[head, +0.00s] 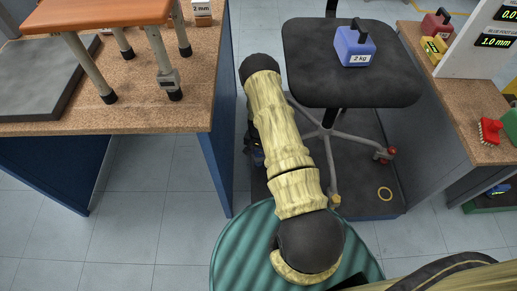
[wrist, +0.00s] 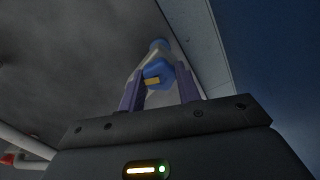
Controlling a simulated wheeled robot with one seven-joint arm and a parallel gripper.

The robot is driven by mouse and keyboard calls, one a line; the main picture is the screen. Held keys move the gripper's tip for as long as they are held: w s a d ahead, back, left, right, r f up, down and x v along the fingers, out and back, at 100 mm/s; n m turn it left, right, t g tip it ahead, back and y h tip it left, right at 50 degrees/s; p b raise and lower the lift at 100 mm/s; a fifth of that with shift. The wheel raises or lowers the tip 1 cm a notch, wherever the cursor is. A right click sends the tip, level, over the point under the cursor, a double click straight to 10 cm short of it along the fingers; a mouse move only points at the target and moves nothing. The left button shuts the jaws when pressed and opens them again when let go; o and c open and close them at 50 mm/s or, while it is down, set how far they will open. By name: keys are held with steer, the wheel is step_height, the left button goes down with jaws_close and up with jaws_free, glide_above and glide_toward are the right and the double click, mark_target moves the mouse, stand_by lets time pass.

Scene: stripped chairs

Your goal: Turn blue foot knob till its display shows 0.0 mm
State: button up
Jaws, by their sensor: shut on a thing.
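In the wrist view, the blue foot knob (wrist: 156,72) sits between the two purple fingers of my gripper (wrist: 160,84), which is shut on it. The knob has a small yellow-orange mark on its near face. A pale stem rises behind it toward a dark grey underside. In the head view my arm reaches down left of the office chair, and its gripper end is hidden. At the right edge, a white display panel (head: 469,48) shows 1.0 mm in yellow beneath a small blue-foot label. A reading above it, 0.0, is partly cut off.
The office chair (head: 300,75) bears a blue 2 kg weight (head: 355,46). A left workbench (head: 130,112) carries an orange-topped stool (head: 95,14) and a dark slab (head: 40,85). The right workbench (head: 450,112) holds red and yellow weights and a red brush (head: 490,130). Tiled floor is clear at lower left.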

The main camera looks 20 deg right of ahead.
mark_target(259, 152)
steer(key=m+p, duration=0.1)
steer(key=m, duration=0.2)
steer(key=shift+d+r+m, duration=0.1)
steer(key=shift+m, duration=0.3)
steer(key=m+p, duration=0.1)
steer(key=m, duration=0.2)
steer(key=shift+m, duration=0.3)
steer(key=m, duration=0.6)
steer(key=shift+m, duration=0.3)
steer(key=o, duration=1)
steer(key=shift+p, duration=0.3)
step_height(259, 152, up, 17)
steer(key=p, duration=0.6)
steer(key=shift+r, duration=0.1)
